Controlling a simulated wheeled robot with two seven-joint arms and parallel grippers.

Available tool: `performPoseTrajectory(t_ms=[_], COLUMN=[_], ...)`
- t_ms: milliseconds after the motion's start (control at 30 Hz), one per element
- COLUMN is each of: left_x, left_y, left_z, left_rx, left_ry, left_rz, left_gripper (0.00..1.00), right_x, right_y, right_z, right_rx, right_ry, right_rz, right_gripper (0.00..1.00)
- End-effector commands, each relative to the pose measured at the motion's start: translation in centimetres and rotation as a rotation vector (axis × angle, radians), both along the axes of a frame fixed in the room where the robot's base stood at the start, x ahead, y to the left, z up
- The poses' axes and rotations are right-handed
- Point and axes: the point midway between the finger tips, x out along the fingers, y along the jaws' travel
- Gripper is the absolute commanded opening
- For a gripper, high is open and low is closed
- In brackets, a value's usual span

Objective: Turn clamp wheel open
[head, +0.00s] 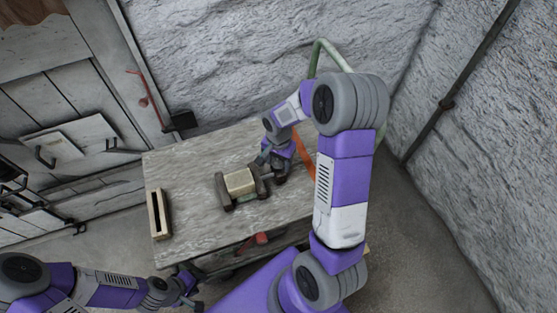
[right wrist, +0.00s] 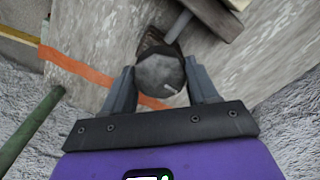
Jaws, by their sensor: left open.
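A clamp (head: 228,190) with dark brown jaws stands on the worktable, with a pale block (head: 239,182) between its jaws. Its screw runs right to the clamp wheel, which my right gripper (head: 271,160) mostly hides in the head view. In the right wrist view the clamp wheel (right wrist: 160,75) is a grey faceted disc with a small pale mark. The two fingers of my right gripper (right wrist: 160,80) lie against opposite sides of it. My left gripper (head: 190,288) is open and empty, low beside the table's front edge.
The worktable (head: 185,155) has a bare wooden top around the clamp. A slotted wooden block (head: 158,214) lies at its left edge. An orange stripe (head: 304,157) crosses the right part. A green pipe (head: 316,55) and rough white walls stand behind.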

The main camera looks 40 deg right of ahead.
Motion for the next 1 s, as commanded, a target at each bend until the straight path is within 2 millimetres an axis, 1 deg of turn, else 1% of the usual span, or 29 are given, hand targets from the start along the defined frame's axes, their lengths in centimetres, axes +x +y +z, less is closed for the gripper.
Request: performPoseTrajectory(t_ms=[33, 100, 267, 467, 667, 1000], left_x=[0.0, 0.0, 0.0, 0.0, 0.0, 0.0], left_y=[0.0, 0.0, 0.0, 0.0, 0.0, 0.0], left_z=[0.0, 0.0, 0.0, 0.3, 0.8, 2.0], left_rx=[0.0, 0.0, 0.0, 0.0, 0.0, 0.0], left_ry=[0.0, 0.0, 0.0, 0.0, 0.0, 0.0], left_rz=[0.0, 0.0, 0.0, 0.0, 0.0, 0.0], left_gripper=[0.43, 0.43, 0.43, 0.43, 0.43, 0.43], right_x=[0.0, 0.0, 0.0, 0.0, 0.0, 0.0], right_y=[0.0, 0.0, 0.0, 0.0, 0.0, 0.0], right_z=[0.0, 0.0, 0.0, 0.1, 0.1, 0.2], right_rx=[0.0, 0.0, 0.0, 0.0, 0.0, 0.001], right_ry=[0.0, 0.0, 0.0, 0.0, -0.001, -0.001], right_rz=[0.0, 0.0, 0.007, 0.063, 0.193, 0.508], right_gripper=[0.39, 0.28, 0.28, 0.28, 0.28, 0.28])
